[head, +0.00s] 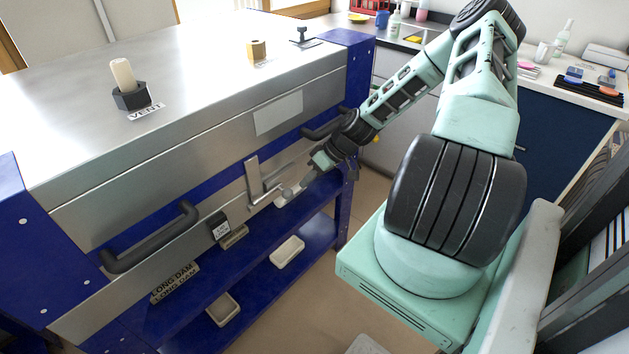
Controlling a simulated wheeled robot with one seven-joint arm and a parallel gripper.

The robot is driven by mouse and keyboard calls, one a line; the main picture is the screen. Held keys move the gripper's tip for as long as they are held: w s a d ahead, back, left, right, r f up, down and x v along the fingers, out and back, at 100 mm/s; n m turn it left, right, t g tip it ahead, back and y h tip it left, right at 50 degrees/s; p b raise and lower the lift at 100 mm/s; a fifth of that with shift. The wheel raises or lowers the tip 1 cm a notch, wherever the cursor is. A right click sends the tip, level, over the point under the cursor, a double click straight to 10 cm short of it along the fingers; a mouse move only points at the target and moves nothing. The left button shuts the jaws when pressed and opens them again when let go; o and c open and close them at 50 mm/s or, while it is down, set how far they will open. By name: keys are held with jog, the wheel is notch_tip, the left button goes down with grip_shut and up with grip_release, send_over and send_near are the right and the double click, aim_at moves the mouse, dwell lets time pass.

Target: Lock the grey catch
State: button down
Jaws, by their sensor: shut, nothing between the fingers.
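The grey catch (253,180) is on the front of the steel kiln (190,160), right of centre. It shows as an upright flat plate with a short arm running right from its lower end toward a rounded grey end. My gripper (293,192) reaches in from the right, pointing down and left. Its fingers are shut and empty, with the tips close by the rounded end. I cannot tell whether they touch it. The gripper partly hides that end of the catch.
Dark handles (152,238) stick out of the kiln front on both sides of the catch. A vent plug (124,84) stands on the lid. Blue shelves (250,245) below hold pale trays (287,252). A counter (560,88) with bottles and tools stands behind my arm.

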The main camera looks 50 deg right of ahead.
jog(key=v, duration=1)
jog(key=shift+d+b, duration=0.25)
jog(key=shift+b, duration=0.2)
